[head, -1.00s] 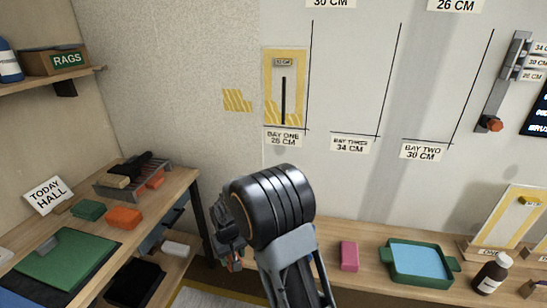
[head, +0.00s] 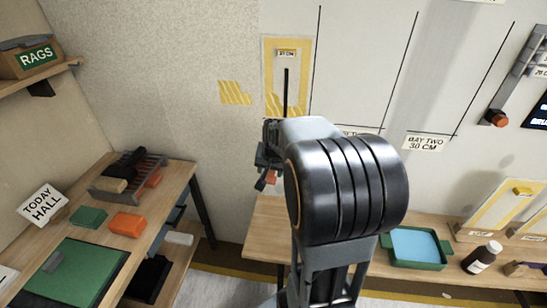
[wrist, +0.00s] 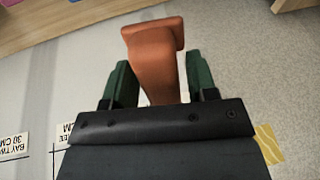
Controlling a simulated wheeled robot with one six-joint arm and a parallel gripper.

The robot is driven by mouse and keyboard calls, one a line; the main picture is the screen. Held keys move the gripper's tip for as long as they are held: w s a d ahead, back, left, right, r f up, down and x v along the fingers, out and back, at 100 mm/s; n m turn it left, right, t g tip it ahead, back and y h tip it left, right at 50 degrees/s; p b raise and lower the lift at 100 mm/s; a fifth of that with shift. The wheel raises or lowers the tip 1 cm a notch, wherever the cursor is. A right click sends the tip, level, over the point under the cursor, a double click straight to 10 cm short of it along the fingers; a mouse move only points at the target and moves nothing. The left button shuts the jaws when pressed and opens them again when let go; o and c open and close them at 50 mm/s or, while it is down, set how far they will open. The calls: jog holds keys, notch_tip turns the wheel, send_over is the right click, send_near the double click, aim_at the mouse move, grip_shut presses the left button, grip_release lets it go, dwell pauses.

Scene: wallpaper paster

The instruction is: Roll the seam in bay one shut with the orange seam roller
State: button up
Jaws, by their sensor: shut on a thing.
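The seam (head: 286,92) in bay one is a dark vertical line on a yellow-edged strip (head: 304,70) on the wall. My gripper (wrist: 157,82) is shut on the orange seam roller (wrist: 152,55), whose orange body shows between the green fingers in the wrist view. In the head view my gripper (head: 264,172) is partly hidden by my arm, below the seam; a bit of orange (head: 271,177) shows at it. I cannot tell its distance from the wall. The bay one label is hidden behind my arm.
A bench (head: 262,227) runs along the wall, with a green tray (head: 420,265) and a brown bottle (head: 482,257). The left table holds a rack (head: 128,177), an orange block (head: 126,224) and a green mat (head: 82,272).

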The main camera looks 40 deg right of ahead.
jog(key=shift+s+d+r, duration=0.25)
jog(key=shift+d+r, duration=0.15)
jog(key=shift+r, duration=0.25)
jog(key=shift+f, duration=0.1)
jog(key=shift+w+d+p, duration=0.45)
jog(key=shift+w+d, duration=1.7)
jog(key=shift+w, duration=0.1)
jog(key=shift+w+d, duration=0.95)
jog(key=shift+w, duration=0.05)
dwell(1.0)
jog(key=shift+r, duration=0.4)
notch_tip(320, 180, up, 7)
dwell(0.9)
